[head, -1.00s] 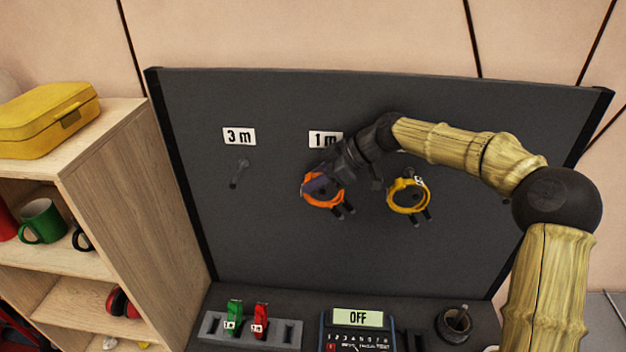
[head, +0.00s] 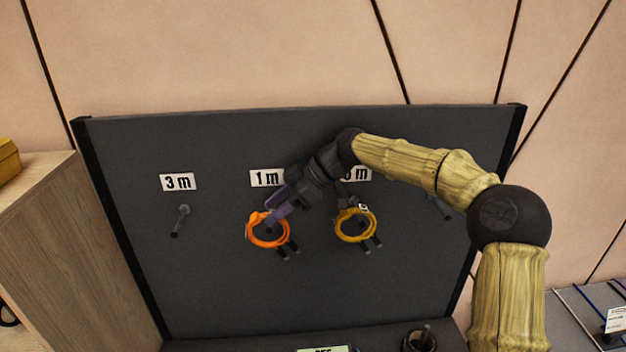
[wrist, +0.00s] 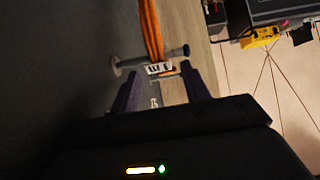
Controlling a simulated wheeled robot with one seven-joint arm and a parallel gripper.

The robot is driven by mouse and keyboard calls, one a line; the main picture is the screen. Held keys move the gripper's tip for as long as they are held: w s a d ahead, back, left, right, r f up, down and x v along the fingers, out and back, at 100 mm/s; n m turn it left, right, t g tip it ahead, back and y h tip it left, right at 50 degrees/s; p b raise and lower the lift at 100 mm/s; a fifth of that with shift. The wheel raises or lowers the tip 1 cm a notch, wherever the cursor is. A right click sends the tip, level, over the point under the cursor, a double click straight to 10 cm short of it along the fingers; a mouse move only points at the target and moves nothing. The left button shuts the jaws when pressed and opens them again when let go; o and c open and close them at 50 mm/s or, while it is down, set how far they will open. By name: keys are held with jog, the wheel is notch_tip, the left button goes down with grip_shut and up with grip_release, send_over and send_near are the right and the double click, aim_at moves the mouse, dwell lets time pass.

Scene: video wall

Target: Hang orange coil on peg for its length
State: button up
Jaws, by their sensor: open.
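The orange coil (head: 254,238) is a ring at the peg under the "1 m" label (head: 267,177) on the dark board (head: 220,290). My gripper (head: 274,208) is just above and to the right of it, with purple fingers near its top. In the wrist view, the open fingers (wrist: 162,90) stand apart, with the coil's orange strands (wrist: 151,33) beyond their tips. A white tag (wrist: 158,68) is on the coil; I cannot read it surely. A grey peg (wrist: 127,64) crosses there, and the coil appears to hang on it.
A yellow coil (head: 341,232) hangs to the right under a label partly hidden by my gripper. The peg (head: 180,220) under the "3 m" label (head: 178,182) is bare. A wooden shelf (head: 70,260) stands at the left.

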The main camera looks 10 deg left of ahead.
jog(key=b+v, duration=0.1)
jog(key=v, duration=1.1)
jog(key=shift+r, duration=0.2)
